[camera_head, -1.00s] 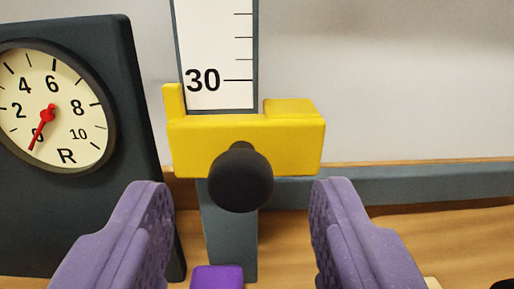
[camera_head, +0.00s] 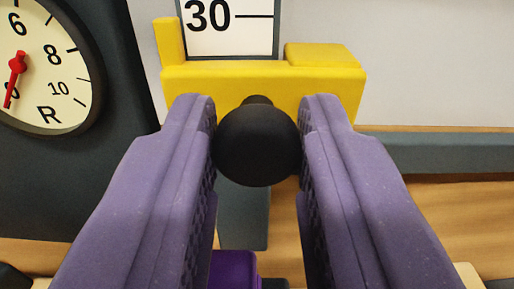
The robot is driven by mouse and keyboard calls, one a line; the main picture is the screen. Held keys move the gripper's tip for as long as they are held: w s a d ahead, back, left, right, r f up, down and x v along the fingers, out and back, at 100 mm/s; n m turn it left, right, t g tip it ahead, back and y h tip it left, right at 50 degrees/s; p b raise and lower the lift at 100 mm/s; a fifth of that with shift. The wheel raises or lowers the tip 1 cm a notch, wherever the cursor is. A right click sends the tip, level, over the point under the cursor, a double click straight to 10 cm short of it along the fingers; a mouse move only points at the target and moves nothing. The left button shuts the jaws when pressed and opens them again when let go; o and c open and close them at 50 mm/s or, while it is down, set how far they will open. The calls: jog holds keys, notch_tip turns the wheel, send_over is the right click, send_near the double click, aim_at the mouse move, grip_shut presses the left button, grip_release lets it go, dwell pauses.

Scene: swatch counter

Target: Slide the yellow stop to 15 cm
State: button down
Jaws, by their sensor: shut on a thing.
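The yellow stop (camera_head: 275,86) sits across the vertical ruler scale (camera_head: 228,42), just below the mark labelled 30. A round black knob (camera_head: 256,148) sticks out from the front of the stop toward me. My gripper (camera_head: 257,135) has its two purple fingers on either side of the knob and is shut on it. The finger pads touch the knob's left and right sides. The mark at 15 cm is not in view.
A dark panel with a round dial (camera_head: 42,65) stands close on the left; its red pointer points down-left. A grey rail (camera_head: 440,152) runs along the wall at right. A purple block (camera_head: 234,270) lies below, between my fingers. The wooden counter shows underneath.

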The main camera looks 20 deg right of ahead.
notch_tip(320, 180, up, 15)
jog(key=p, duration=0.6)
jog(key=c, duration=0.9)
grip_release()
jog(key=p+v, duration=0.1)
jog(key=v, duration=0.7)
jog(key=shift+f, duration=0.1)
jog(key=shift+w, duration=0.1)
